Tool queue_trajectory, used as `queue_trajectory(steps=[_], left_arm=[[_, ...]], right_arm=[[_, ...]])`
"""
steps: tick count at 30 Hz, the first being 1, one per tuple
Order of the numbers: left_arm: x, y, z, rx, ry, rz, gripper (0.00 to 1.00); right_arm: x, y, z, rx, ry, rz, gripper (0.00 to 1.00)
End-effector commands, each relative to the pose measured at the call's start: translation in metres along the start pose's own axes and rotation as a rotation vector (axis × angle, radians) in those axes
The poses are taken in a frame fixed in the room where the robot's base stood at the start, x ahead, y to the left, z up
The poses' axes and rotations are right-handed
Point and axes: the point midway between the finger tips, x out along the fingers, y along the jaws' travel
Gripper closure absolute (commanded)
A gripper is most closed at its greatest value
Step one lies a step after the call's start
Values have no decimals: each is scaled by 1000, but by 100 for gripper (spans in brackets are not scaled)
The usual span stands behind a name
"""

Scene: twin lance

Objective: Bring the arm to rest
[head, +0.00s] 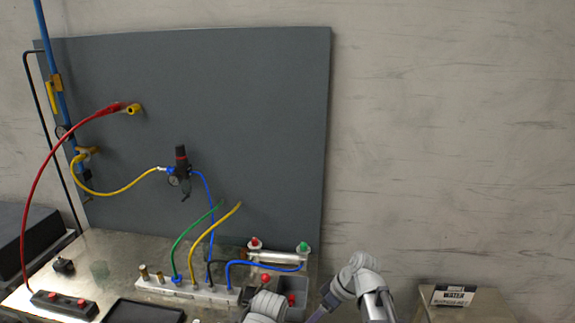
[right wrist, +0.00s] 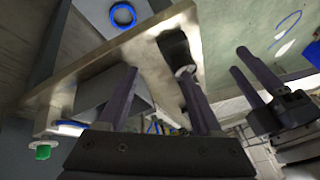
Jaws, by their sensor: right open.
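My right gripper (right wrist: 158,72) is in the right wrist view, its two dark purple fingers spread apart with nothing held between them. A second gripper, my left one (right wrist: 239,60), shows at the right of that view, its fingers apart and empty. In the head view, grey and white arm links show at the bottom edge, in front of the bench; the grippers themselves are mostly out of that frame. The metal cylinder (head: 273,257) with red and green end fittings lies near these links.
The metal bench (head: 112,250) carries a white manifold (head: 190,289) with coloured hoses, a red-button box (head: 65,305) and a black tray (head: 145,312). A grey panel (head: 255,110) stands behind.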

Motion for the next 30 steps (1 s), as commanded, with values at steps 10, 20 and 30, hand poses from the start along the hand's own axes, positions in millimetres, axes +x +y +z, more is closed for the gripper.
queue_trajectory(steps=[10, 20, 30], left_arm=[[0, 0, 0, 0, 0, 0, 50], [0, 0, 0, 0, 0, 0, 50], [0, 0, 0, 0, 0, 0, 50]], right_arm=[[35, -80, 59, 402, -348, 307, 34], [31, -94, 78, 561, -396, 512, 34], [31, -93, 78, 563, -395, 512, 34]])
